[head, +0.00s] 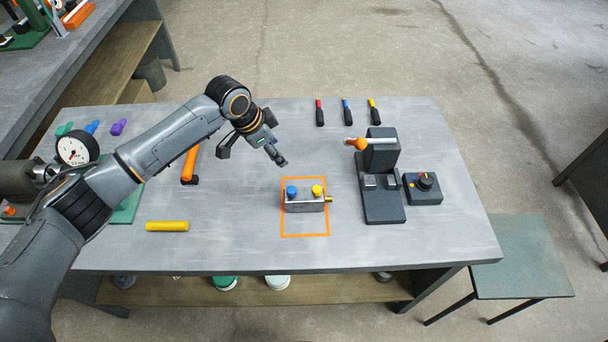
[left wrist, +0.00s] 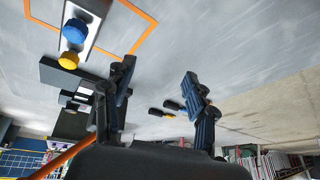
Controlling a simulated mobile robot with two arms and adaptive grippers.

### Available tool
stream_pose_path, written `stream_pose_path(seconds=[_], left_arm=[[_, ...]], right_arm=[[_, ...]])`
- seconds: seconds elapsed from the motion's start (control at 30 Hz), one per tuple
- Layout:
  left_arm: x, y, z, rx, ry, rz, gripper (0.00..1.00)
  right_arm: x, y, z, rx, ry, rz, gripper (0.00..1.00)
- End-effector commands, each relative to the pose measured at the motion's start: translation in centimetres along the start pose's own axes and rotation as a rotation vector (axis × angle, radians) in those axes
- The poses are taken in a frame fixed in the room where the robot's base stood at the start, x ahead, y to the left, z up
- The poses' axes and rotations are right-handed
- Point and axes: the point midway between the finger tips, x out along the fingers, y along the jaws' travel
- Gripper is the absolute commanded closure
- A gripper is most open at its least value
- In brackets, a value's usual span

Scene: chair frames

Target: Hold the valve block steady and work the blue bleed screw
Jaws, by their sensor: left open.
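The grey valve block (head: 305,206) sits on the bench inside an orange outlined rectangle (head: 328,222). The blue bleed screw (head: 292,190) is on its top left, beside a yellow screw (head: 317,190). A brass fitting sticks out of the block's right end. In the left wrist view the blue screw (left wrist: 75,31) and yellow screw (left wrist: 69,60) show at upper left, on the block (left wrist: 92,10). My left gripper (head: 252,157) is above the bench, up and left of the block, apart from it. Its fingers (left wrist: 160,72) are spread with nothing between them. My right gripper is not in view.
A dark press-like fixture (head: 382,175) with an orange-knobbed lever and a dial box (head: 423,188) stand right of the block. Three screwdrivers (head: 347,112) lie at the back. A yellow cylinder (head: 167,226) and an orange-handled tool (head: 190,163) lie left. The bench front is clear.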

Motion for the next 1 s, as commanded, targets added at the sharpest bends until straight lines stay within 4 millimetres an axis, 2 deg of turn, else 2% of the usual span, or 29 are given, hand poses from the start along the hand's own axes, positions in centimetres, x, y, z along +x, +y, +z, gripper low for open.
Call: stream_pose_path(seconds=[0.03, 0.1, 0.2, 0.3, 0.43, 0.57, 1.0], left_arm=[[0.3, 2.5, -1.5, 0.07, -0.056, 0.041, 0.43], [0.5, 5.2, -2.3, 0.154, -0.142, 0.088, 0.43], [0.3, 8.1, -2.9, 0.25, -0.245, 0.132, 0.43], [0.0, 9.8, -3.1, 0.315, -0.318, 0.156, 0.43], [-0.2, 10.8, -3.2, 0.354, -0.364, 0.169, 0.43], [0.5, 11.0, -2.8, 0.359, -0.372, 0.173, 0.43], [5.7, 11.5, -0.7, 0.355, -0.37, 0.174, 0.43]], right_arm=[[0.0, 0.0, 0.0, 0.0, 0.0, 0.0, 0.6], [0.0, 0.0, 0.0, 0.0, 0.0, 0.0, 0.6], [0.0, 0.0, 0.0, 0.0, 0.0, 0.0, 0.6], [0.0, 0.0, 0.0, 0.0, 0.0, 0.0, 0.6], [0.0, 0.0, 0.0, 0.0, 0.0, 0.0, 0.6], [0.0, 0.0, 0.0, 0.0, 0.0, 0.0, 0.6], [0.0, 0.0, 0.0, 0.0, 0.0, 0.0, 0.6]])
